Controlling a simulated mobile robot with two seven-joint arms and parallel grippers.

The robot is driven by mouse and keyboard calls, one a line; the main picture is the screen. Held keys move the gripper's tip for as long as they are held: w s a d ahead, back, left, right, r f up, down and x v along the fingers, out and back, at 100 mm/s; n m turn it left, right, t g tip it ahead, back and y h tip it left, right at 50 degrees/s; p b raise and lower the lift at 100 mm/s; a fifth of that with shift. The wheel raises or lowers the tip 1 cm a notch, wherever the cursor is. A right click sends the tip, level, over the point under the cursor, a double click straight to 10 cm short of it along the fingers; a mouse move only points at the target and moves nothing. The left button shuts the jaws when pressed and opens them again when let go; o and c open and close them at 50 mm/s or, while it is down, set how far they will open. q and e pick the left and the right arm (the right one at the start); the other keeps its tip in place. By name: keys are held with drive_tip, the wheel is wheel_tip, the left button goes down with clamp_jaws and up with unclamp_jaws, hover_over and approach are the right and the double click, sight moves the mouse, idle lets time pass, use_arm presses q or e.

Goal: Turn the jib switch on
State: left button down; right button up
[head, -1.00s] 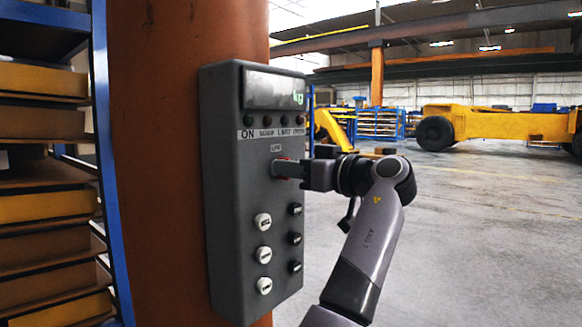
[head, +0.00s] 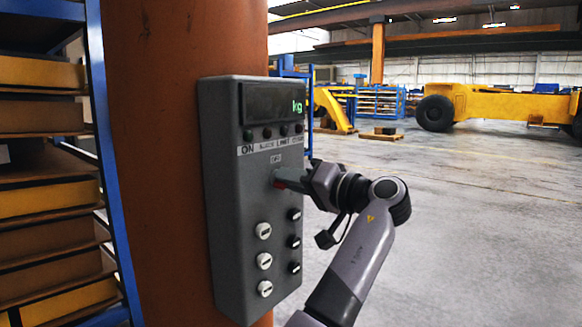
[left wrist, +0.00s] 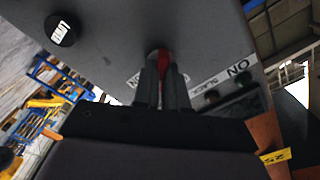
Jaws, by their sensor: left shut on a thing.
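The jib switch is a small red part (head: 279,184) on the front of a grey control box (head: 235,215). It sits under a small label, below the lamp row. My left gripper (head: 284,177) comes in from the right and is shut on the switch, hiding most of it. In the left wrist view the red switch (left wrist: 162,62) shows between the two dark fingers (left wrist: 161,88), close to the box face. The display (head: 272,102) is dark with a green "kg". The "ON" lamp (head: 248,135) looks unlit. My right gripper is not in view.
White buttons (head: 264,261) and black buttons (head: 294,241) sit below the switch. The box is mounted on an orange column (head: 160,160). A blue rack (head: 112,180) with yellow-edged shelves stands at left. The floor (head: 470,240) at right is open, with a yellow vehicle (head: 490,103) far back.

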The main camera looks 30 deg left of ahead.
use_arm(q)
drive_tip(key=shift+f+m+p, duration=0.15)
drive_tip(key=shift+m+p, duration=1.8)
drive_tip(key=shift+m, duration=2.25)
drive_tip(key=c, duration=1.2)
unclamp_jaws()
drive_tip(key=shift+d, duration=0.1)
